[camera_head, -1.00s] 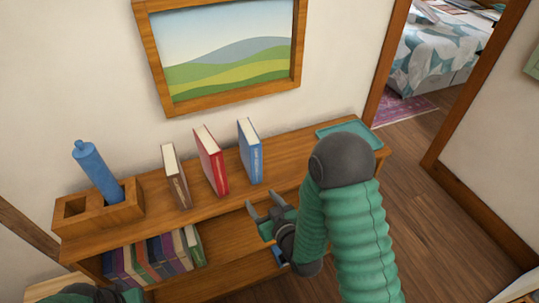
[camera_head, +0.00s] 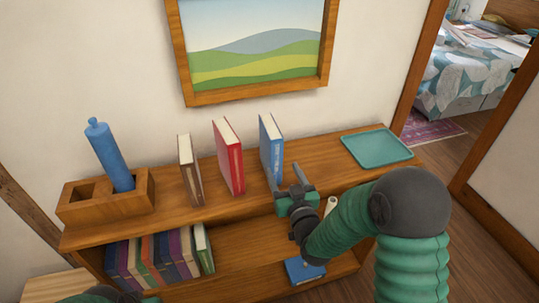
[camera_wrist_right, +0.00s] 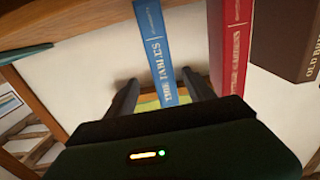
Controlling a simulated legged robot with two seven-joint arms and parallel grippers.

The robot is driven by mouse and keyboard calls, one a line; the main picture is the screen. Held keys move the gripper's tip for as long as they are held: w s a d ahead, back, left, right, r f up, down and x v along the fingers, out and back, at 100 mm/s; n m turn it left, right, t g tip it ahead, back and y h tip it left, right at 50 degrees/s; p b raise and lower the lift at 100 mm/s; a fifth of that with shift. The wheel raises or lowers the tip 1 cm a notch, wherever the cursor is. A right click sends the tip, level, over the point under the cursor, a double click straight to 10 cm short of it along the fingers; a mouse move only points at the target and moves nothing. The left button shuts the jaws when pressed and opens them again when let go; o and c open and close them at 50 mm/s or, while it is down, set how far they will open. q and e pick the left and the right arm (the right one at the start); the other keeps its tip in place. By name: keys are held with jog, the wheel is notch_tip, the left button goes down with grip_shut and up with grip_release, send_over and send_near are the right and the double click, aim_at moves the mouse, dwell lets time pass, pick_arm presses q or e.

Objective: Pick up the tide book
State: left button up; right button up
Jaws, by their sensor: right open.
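The tide book (camera_head: 271,148) is a blue book standing upright on the top of the wooden shelf, rightmost of three spaced books. In the right wrist view its blue spine (camera_wrist_right: 155,48) reads "TIDE TABLES". My right gripper (camera_head: 286,174) is open and empty, just in front of the book's lower spine. In the wrist view its fingers show to either side of the spine; I cannot tell whether they touch it. My left gripper is out of view; only a bit of my left arm shows at the bottom left.
A red book (camera_head: 229,158) and a brown book (camera_head: 190,170) stand to the left. A wooden holder (camera_head: 105,205) with a blue bottle (camera_head: 108,155) is farther left. A teal tray (camera_head: 376,148) lies to the right. The lower shelf holds several books and a flat blue book (camera_head: 304,271).

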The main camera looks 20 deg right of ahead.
aim_at(277, 161)
jog(key=w+p, duration=0.1)
jog(key=w, duration=0.5)
jog(key=shift+a, duration=0.1)
jog(key=shift+w+a+f, duration=0.1)
jog(key=shift+w+a, duration=0.05)
jog(key=shift+w, duration=0.2)
jog(key=shift+s, duration=0.1)
grip_shut()
